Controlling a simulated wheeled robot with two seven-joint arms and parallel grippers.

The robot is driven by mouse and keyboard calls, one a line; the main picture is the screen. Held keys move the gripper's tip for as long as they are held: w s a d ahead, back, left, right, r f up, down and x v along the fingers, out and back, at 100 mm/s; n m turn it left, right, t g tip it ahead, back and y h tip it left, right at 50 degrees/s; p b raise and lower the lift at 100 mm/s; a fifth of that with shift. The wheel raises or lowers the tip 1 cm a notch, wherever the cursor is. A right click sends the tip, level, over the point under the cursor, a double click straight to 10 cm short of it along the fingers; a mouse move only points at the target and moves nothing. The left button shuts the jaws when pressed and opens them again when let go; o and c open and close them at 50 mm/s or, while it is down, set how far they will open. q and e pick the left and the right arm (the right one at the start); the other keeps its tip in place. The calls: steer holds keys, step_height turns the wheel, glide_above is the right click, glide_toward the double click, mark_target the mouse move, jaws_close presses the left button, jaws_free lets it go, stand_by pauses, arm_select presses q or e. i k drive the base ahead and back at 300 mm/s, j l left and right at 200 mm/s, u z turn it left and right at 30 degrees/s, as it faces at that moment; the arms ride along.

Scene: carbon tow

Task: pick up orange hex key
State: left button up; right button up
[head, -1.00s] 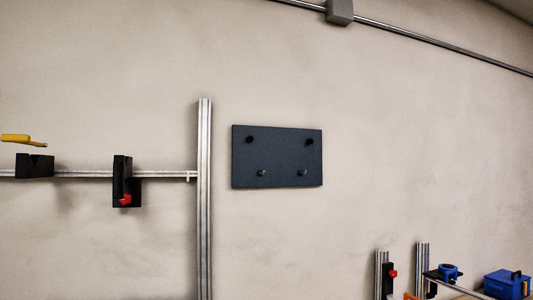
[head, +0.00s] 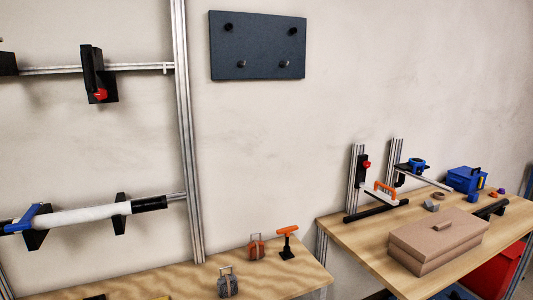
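An orange T-handled tool (head: 287,231), which looks like the orange hex key, stands upright on a small black base at the right end of the left wooden bench (head: 190,283). Its lower shaft is too small to make out clearly. Neither of my grippers shows in the head view.
A grey padlock-like block (head: 228,284) and an orange-red one (head: 256,247) stand close left of the tool. The right table (head: 345,233) holds a brown box (head: 440,238), an orange-handled item (head: 384,188) and a blue box (head: 466,179). A gap separates the two tables. A metal post (head: 186,130) rises behind.

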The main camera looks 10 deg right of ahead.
mark_target(285, 231)
steer(key=i, duration=1)
